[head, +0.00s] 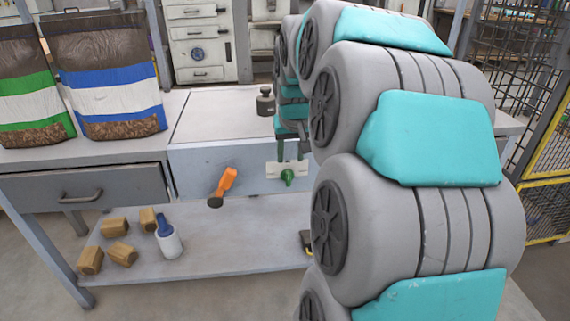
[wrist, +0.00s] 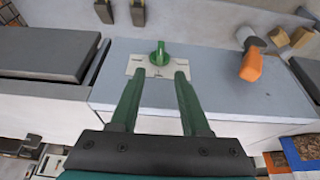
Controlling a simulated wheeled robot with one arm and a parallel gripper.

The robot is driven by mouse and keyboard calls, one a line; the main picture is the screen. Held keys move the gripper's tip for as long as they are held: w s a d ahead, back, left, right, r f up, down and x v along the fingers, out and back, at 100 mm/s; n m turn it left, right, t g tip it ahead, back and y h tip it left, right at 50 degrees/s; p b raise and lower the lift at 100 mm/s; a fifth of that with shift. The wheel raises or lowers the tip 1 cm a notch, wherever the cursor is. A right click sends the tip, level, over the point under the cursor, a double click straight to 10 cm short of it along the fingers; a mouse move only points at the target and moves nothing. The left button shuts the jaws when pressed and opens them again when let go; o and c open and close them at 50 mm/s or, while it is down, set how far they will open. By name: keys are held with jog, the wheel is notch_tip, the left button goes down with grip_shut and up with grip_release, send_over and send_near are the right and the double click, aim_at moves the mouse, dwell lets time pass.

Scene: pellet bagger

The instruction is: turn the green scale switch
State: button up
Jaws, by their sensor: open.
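The green scale switch (head: 288,176) is a small knob on a pale plate on the front face of the scale (head: 215,170). In the wrist view the switch (wrist: 160,54) stands just beyond and between the fingertips, on its plate (wrist: 136,66). My gripper (wrist: 154,75) has two dark green fingers, spread apart with nothing between them. In the head view my gripper (head: 292,150) hangs just above the switch, in front of the scale. I cannot tell whether a fingertip touches the plate.
A dark weight (head: 265,102) stands on the scale top. Two pellet bags (head: 108,85) stand on the bench at left. The lower shelf (head: 230,245) holds several wooden blocks (head: 122,253) and a white-and-blue bottle (head: 168,240).

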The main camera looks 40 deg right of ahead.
aim_at(288, 172)
jog(key=shift+p+x, duration=0.3)
jog(key=shift+x, duration=3.6)
grip_shut()
